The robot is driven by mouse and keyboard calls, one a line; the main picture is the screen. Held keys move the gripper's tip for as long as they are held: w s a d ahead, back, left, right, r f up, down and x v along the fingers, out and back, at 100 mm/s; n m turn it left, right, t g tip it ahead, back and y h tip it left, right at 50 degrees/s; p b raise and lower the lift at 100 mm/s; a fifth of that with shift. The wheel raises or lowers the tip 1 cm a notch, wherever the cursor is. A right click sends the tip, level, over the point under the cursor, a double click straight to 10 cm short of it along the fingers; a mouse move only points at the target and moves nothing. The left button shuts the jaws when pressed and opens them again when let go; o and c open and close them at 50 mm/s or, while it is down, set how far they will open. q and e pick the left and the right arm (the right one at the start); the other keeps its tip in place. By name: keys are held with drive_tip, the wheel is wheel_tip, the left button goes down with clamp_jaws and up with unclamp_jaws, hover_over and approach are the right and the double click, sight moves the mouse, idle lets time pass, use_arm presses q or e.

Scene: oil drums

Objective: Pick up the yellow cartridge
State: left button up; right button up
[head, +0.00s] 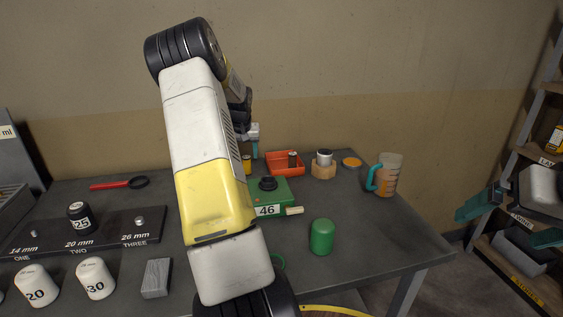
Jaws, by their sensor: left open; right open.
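A small yellow object (247,164), likely the yellow cartridge, stands towards the back of the dark table. My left arm covers most of its surroundings and part of it. My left gripper (254,150) is just above and beside it, with a teal finger pointing down. The gripper is open, and its other finger is hidden. I cannot tell whether it touches the yellow object. My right gripper (493,230) is open and empty, off the table's right side, in front of the shelf.
A red tray (285,170) holding a dark cylinder is right of the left gripper. A green box (270,194) marked 46, a green cylinder (322,237), a wooden block (323,171) with a can and a measuring jug (385,175) stand nearby. Shelving (535,285) is at right.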

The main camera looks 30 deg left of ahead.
sight(247, 162)
use_arm(q)
drive_tip(key=x, duration=0.6)
drive_tip(key=shift+w+f, duration=0.1)
drive_tip(key=shift+w, duration=0.05)
clamp_jaws()
